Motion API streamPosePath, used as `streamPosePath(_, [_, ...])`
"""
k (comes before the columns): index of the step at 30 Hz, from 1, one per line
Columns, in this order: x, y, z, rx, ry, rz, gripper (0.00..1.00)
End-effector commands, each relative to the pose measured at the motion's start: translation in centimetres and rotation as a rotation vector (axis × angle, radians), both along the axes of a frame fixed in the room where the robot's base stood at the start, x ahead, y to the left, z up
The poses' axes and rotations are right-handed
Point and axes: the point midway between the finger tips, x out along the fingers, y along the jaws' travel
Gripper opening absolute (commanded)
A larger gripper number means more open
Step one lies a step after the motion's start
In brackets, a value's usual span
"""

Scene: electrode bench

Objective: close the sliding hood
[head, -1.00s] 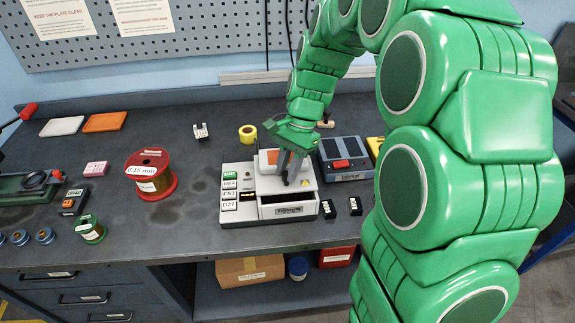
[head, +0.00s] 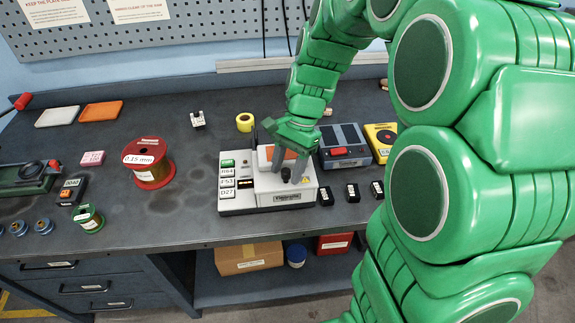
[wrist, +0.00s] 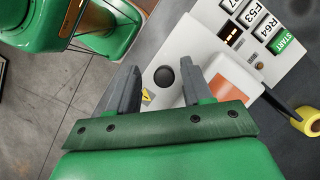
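The white bench machine (head: 238,204) stands in the middle of the bench, with a green START button and label keys on its left. The hood covers the front, and no dark opening shows there. My gripper (head: 288,170) is above the hood at the knob. In the wrist view its fingers are spread, one on each side of the knob, with gaps. I cannot tell whether the hood is fully at its stop.
Several small black blocks (head: 352,192) lie right of the machine. A grey device with a red button (head: 340,151) and a yellow device (head: 381,138) stand behind them. A red wire spool (head: 148,170) is to the left, yellow tape (head: 245,122) behind. Free bench lies between spool and machine.

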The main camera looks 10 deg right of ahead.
Motion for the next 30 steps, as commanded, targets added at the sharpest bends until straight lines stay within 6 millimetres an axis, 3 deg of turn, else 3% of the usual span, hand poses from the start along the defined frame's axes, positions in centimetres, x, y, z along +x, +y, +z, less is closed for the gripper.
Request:
streamPosePath(10, [0.5,-0.3,0.8,0.0,-0.005,-0.002,0.5])
streamPosePath(24, [2.0,-1.9,6.3,0.0,-0.004,-0.002,0.5])
streamPosePath(30, [2.2,-2.1,7.2,0.0,-0.001,-0.001,0.5])
